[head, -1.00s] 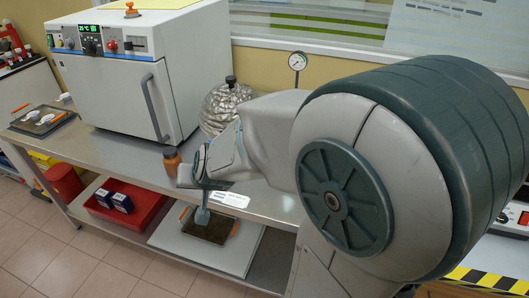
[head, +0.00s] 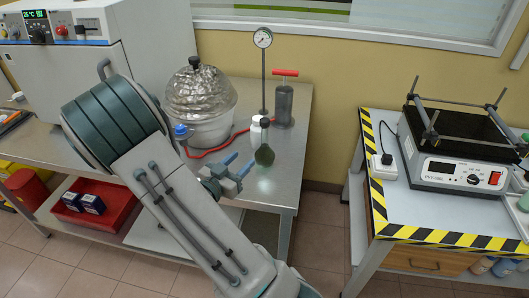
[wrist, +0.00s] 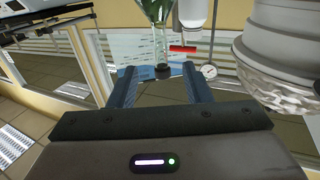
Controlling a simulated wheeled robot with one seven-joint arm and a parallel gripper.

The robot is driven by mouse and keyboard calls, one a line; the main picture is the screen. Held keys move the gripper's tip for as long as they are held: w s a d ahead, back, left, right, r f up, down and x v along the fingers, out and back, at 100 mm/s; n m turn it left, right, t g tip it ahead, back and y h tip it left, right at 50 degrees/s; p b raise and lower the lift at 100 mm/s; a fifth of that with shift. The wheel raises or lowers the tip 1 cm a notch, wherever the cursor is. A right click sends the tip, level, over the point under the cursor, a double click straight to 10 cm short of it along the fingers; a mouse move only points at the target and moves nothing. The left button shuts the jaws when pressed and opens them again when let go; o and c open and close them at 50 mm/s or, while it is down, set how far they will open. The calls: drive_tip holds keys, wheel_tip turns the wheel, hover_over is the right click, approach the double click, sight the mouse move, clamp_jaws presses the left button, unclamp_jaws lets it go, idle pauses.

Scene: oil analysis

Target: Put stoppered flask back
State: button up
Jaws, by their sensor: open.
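The stoppered flask (head: 264,155) is a small, dark green, round-bodied flask with a dark stopper. It appears upright on the steel bench, near the right front part of the top. My gripper (head: 239,163) is open and empty, with its blue fingers just left of the flask in the head view. In the wrist view the scene looks upside down. There the flask's glass neck (wrist: 159,42) and dark stopper lie in line with the gap between my open fingers (wrist: 159,72). I see no clear contact.
A domed glass vessel (head: 200,95), a small white bottle (head: 256,129), a pump with a red handle (head: 284,103) and a gauge (head: 263,40) stand close behind. A separate table (head: 364,215) with a shaker (head: 455,150) is at right, across a floor gap.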

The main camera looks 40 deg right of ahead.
sight(263, 140)
drive_tip(key=p+x, duration=0.1)
drive_tip(key=x, duration=1.2)
clamp_jaws()
